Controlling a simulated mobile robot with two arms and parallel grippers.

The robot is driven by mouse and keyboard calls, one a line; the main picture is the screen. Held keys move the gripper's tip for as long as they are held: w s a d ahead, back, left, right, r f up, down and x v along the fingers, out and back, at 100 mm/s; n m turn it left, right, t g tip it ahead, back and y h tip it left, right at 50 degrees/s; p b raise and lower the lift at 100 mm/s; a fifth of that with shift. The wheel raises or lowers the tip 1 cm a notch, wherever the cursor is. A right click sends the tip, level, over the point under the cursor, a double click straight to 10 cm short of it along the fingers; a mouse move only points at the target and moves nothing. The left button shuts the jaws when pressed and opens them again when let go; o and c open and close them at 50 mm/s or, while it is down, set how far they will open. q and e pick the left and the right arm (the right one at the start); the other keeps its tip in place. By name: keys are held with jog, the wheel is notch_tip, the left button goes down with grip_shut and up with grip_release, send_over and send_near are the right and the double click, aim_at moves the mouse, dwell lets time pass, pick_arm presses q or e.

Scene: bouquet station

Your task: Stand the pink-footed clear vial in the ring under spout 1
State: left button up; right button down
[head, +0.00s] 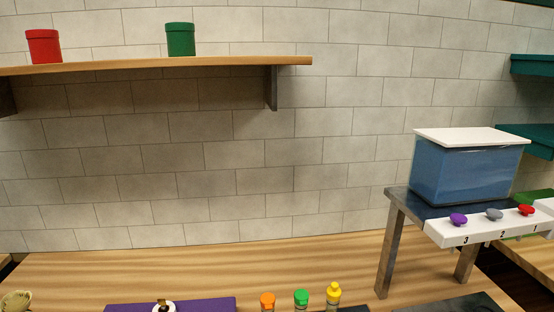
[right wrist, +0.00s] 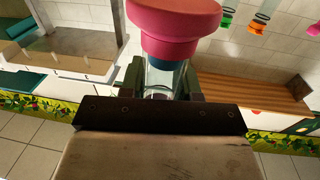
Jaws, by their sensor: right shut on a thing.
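The vial's large pink foot (right wrist: 175,22) fills the top middle of the right wrist view. Its clear body (right wrist: 164,78) sits between the fingers of my right gripper (right wrist: 162,84), which is shut on it. In the head view, spout 1's red knob (head: 526,210) is at the right end of a white panel (head: 480,232) marked 3, 2, 1. The ring under spout 1 cannot be made out. Neither gripper is in the head view, and my left gripper is in no view.
A blue tank (head: 465,172) with a white lid stands on the dispenser stand (head: 392,245). Vials with orange (head: 267,300), green (head: 301,298) and yellow (head: 333,293) tops stand at the bench's front. A purple mat (head: 205,306) lies left of them. The bench middle (head: 200,275) is clear.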

jog(key=shift+s+a+f, duration=0.2)
jog(key=shift+s+f, duration=0.15)
jog(key=shift+s, duration=0.2)
jog(key=shift+d, duration=0.1)
